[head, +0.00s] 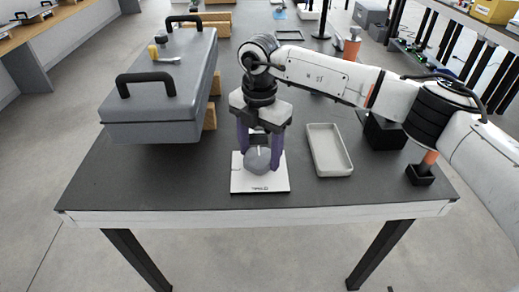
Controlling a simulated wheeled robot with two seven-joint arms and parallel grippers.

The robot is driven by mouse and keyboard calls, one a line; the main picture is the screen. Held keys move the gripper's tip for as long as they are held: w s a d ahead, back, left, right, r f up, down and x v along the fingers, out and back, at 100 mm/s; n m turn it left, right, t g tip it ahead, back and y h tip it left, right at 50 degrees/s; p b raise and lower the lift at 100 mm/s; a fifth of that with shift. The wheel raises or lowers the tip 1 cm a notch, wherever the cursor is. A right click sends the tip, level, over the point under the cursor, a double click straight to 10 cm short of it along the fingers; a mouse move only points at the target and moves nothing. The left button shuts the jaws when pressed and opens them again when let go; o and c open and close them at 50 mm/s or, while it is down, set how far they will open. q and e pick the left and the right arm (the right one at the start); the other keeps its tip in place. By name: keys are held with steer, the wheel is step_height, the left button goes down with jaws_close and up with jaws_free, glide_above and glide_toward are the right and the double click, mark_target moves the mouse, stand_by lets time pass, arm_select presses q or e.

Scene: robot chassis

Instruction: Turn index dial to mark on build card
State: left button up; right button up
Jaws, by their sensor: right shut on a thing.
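The index dial (257,161) is a round grey knob with a light pointer mark on top. It sits on a white square base plate (245,184) near the table's front edge, with small dark print along its front. My right gripper (260,152) comes down from above with its dark purple fingers on both sides of the dial, shut on it. The fingers hide part of the dial and plate. I cannot make out which sheet is the build card. My left gripper is not in view.
A grey robot chassis (160,108) with black handles stands raised at left on brown blocks. A shallow pale tray (343,169) lies right of the dial. An orange-handled tool in a black holder (419,177) stands at right. The front left tabletop (130,185) is bare.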

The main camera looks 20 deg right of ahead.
mark_target(260, 156)
stand_by(0.4)
steer(key=o, duration=1)
steer(key=shift+o, duration=0.2)
step_height(260, 156, up, 10)
steer(key=shift+r, duration=0.25)
